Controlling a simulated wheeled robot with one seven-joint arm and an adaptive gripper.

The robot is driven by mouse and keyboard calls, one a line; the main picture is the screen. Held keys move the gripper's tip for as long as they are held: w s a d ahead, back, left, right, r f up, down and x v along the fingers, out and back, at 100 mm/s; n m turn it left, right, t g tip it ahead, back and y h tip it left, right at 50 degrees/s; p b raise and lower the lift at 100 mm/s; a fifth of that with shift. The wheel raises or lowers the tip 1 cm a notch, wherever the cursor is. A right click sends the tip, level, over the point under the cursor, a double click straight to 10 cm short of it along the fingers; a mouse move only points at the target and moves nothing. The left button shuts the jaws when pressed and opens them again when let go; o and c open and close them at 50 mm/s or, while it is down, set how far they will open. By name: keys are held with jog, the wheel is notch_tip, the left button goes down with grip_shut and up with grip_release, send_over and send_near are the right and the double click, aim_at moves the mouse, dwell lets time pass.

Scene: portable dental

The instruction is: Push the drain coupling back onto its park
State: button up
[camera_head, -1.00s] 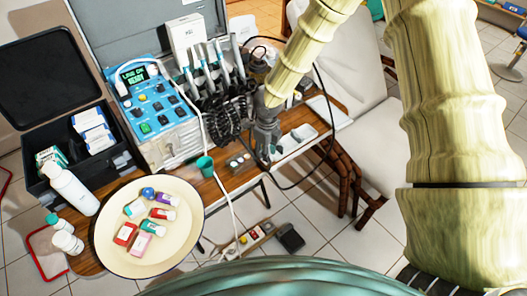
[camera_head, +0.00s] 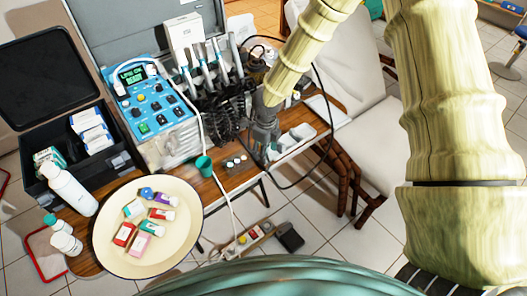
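My gripper (camera_head: 261,150) is at the end of my pale, ridged arm, low over the right part of the wooden table, beside the black coiled hoses. It is small and dark here, and I cannot tell whether its fingers are open or shut or touch anything. The blue dental unit (camera_head: 157,108) has a lit green display and stands left of the gripper. A thin black hose (camera_head: 325,95) loops from behind the unit around to the right of my arm. I cannot make out the drain coupling or its park; they may be hidden by the gripper or hoses.
A cream round tray (camera_head: 112,215) holds several small coloured packs. A white chair (camera_head: 370,145) is at right. A power strip (camera_head: 248,240) lies on the floor.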

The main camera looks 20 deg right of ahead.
jog(key=r, duration=1.1)
jog(key=shift+s+r, duration=0.25)
jog(key=shift+r, duration=0.05)
